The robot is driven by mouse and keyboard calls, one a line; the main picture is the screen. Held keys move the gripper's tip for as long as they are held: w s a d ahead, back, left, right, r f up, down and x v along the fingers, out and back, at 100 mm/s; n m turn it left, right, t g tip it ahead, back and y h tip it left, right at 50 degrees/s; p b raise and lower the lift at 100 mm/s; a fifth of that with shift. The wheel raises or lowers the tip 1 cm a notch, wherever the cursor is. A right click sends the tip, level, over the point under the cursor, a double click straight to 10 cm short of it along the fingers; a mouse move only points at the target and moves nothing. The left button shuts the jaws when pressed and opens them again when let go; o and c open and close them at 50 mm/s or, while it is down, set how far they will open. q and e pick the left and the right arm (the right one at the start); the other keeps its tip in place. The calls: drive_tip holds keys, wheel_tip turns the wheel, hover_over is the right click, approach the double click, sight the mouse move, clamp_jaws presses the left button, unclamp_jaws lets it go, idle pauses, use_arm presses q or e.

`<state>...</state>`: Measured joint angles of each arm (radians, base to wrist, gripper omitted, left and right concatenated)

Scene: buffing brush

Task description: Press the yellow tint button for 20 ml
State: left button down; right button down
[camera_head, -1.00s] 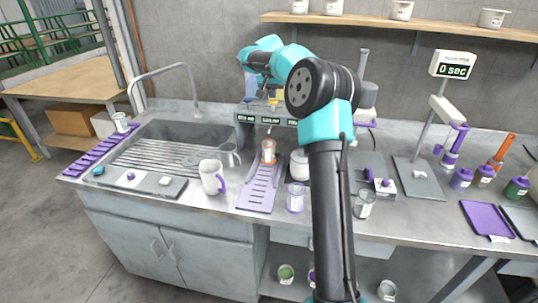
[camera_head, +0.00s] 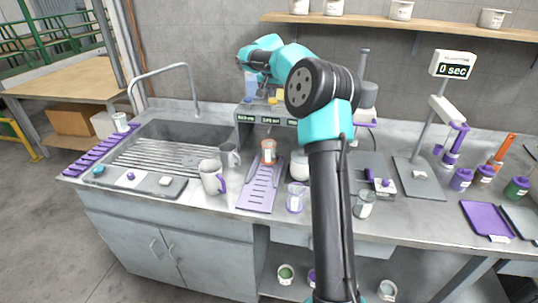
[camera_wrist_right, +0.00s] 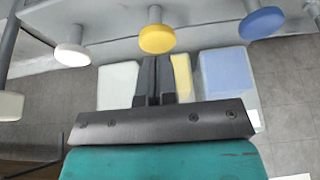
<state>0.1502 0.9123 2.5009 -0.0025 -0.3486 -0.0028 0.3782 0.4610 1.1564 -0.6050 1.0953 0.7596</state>
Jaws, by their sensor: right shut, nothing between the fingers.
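The yellow tint button (camera_wrist_right: 157,39) is a round disc on a short stem in the right wrist view. A white button (camera_wrist_right: 71,54) is to its left and a blue button (camera_wrist_right: 264,22) to its right. My right gripper (camera_wrist_right: 155,62) is shut and empty, its fingertips just below the yellow disc in that picture; I cannot tell if they touch it. In the head view my right arm (camera_head: 325,200) reaches over to the tint dispenser (camera_head: 243,128). Under the dispenser stands a cup with orange-brown contents (camera_head: 268,152). My left gripper is not in view.
A purple slotted tray (camera_head: 258,198) lies before the dispenser. The sink (camera_head: 150,150) is left. Paint bottles stand at right.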

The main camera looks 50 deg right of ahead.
drive_tip(key=shift+f, duration=1.2)
drive_tip(key=shift+r, duration=1.55)
wheel_tip(320, 180, up, 6)
idle(0.5)
